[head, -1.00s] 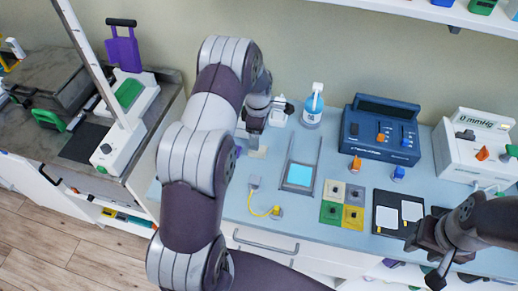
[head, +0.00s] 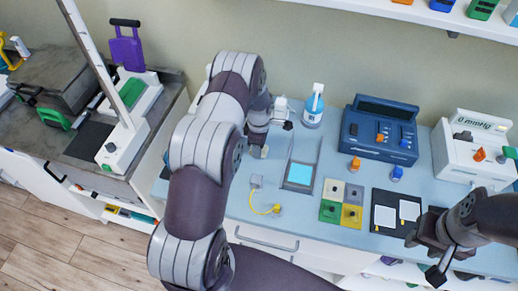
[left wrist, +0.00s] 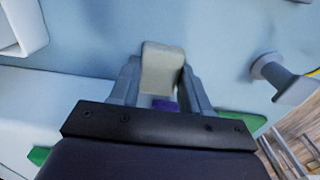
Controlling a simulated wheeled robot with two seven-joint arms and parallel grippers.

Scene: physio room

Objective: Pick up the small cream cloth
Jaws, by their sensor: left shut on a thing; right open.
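The small cream cloth (left wrist: 162,68) is between the fingers of my left gripper (left wrist: 158,85) in the left wrist view, with its top end standing out past the fingertips. In the head view the left gripper (head: 258,143) is over the left part of the light-blue counter, and a small part of the cloth (head: 259,152) shows below it. I cannot tell how far the cloth is above the counter. My right gripper (head: 436,258) is open and empty near the counter's right front edge.
A blue console (head: 380,135), a white gauge unit (head: 470,150), a tablet-like frame (head: 300,172), coloured squares (head: 341,205) and a black board (head: 396,212) occupy the counter. A grey plug with yellow cord (head: 262,205) lies in front.

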